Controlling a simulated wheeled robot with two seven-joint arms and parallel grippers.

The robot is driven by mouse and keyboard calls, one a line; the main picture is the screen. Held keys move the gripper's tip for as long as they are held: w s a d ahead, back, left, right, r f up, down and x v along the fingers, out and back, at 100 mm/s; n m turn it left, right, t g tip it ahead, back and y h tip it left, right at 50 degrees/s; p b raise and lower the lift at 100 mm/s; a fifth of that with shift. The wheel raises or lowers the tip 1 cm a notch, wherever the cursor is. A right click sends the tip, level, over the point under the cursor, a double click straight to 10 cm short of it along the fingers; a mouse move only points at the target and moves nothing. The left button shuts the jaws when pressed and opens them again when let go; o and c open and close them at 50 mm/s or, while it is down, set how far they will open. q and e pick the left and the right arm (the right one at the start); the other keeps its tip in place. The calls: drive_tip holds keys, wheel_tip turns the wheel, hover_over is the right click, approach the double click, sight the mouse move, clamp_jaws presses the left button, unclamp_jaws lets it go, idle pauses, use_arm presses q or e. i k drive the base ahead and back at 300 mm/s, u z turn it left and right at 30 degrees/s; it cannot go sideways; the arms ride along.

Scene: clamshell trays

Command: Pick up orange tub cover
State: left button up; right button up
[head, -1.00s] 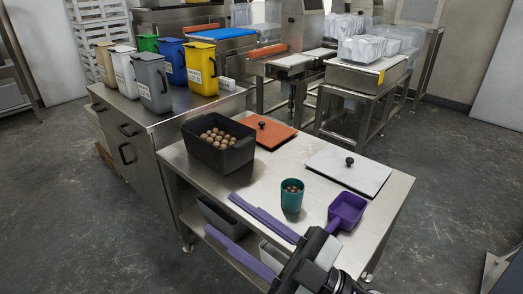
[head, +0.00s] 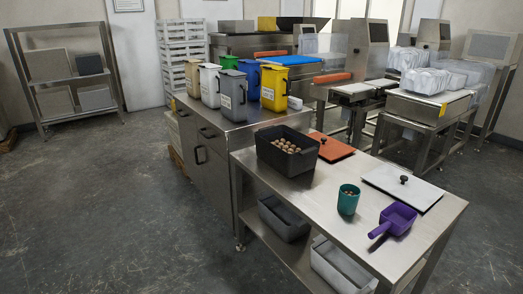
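The orange tub cover (head: 333,149) lies flat on the steel table, behind and to the right of the black tub. It has a dark knob on top. The black tub (head: 286,160) is uncovered and holds several round brown items. Neither of my grippers shows in the head view now, so I cannot see how they stand.
A white cover (head: 400,192) with a black knob, a teal cup (head: 348,200) and a purple scoop (head: 395,219) share the table (head: 337,227). Lidded bins stand on the steel cabinet (head: 230,127) at left. Grey bins sit on the lower shelf. Floor at left is clear.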

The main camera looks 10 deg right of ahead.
sight(331, 149)
drive_tip(key=u, duration=0.6)
drive_tip(key=i, duration=1.7)
drive_tip(key=z, duration=0.8)
